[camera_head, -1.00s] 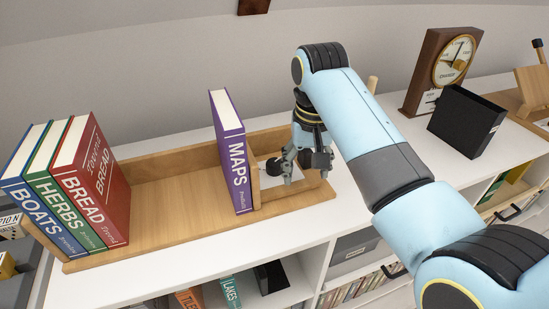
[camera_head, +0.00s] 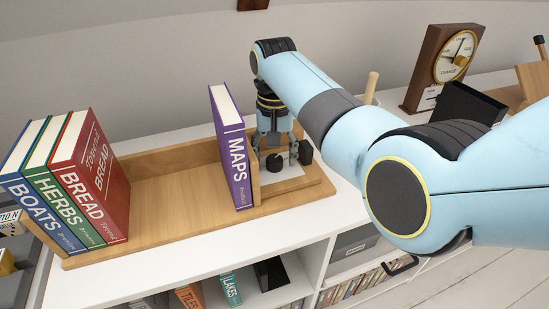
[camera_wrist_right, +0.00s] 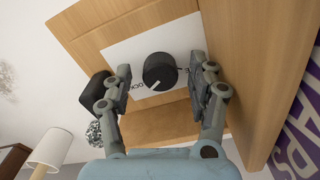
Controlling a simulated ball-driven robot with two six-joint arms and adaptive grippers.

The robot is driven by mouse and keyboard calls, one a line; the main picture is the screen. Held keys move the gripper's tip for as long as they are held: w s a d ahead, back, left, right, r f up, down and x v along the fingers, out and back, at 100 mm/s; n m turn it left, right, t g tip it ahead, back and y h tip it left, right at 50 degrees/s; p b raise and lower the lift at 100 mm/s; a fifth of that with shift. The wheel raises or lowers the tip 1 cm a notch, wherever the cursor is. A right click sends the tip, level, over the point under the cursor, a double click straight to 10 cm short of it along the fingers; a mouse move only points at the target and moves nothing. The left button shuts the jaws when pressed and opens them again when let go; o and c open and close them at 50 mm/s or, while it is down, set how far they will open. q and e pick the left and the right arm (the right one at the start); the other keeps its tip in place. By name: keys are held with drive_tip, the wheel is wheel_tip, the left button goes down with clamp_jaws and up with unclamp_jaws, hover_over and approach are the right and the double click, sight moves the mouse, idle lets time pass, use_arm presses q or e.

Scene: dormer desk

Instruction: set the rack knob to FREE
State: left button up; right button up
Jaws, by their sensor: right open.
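The rack knob (camera_wrist_right: 159,70) is a round black knob on a white plate (camera_wrist_right: 120,55) in the right wrist view. Its white pointer line aims down and left, toward small lettering that the finger partly hides. More lettering on the right is too covered to read. In the head view the knob (camera_head: 274,162) sits at the right end of the wooden rack (camera_head: 160,205). My right gripper (camera_head: 280,152) is over the plate. In the right wrist view its open fingers (camera_wrist_right: 161,72) stand either side of the knob, with gaps between. My left gripper is not in view.
The purple MAPS book (camera_head: 236,150) stands upright close left of my right gripper, by a wooden divider. BOATS, HERBS and BREAD (camera_head: 95,185) stand at the rack's left end. A wooden dial clock (camera_head: 445,65) and a black box (camera_head: 465,105) are farther right.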

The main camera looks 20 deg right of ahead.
drive_tip(key=shift+f, duration=0.25)
drive_tip(key=c, duration=1.1)
drive_tip(key=shift+c, duration=0.2)
